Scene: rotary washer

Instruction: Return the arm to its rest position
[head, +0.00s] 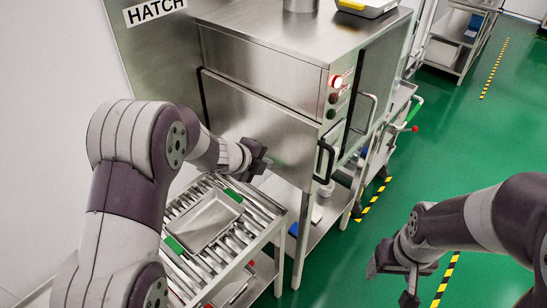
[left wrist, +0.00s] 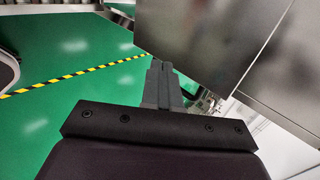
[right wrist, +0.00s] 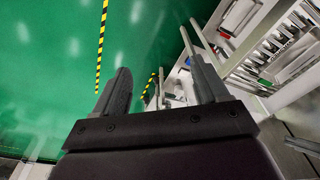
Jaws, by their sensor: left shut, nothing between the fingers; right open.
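My left gripper (head: 262,160) is in front of the steel washer (head: 262,85), above the roller conveyor, with its arm reaching in from the left. In the left wrist view its fingers (left wrist: 160,85) are together and empty, with a steel panel of the washer close ahead. My right gripper (head: 409,284) hangs over the green floor at the lower right, clear of the washer. In the right wrist view its two fingers (right wrist: 160,90) stand wide apart with nothing between them.
A steel tray (head: 209,222) with green ends lies on the roller conveyor (head: 254,235) under my left arm. The washer has a black door handle (head: 325,160) and a lit red lamp (head: 336,81). A shelf rack (head: 462,35) stands at the back right. Open green floor (head: 480,130) lies at right.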

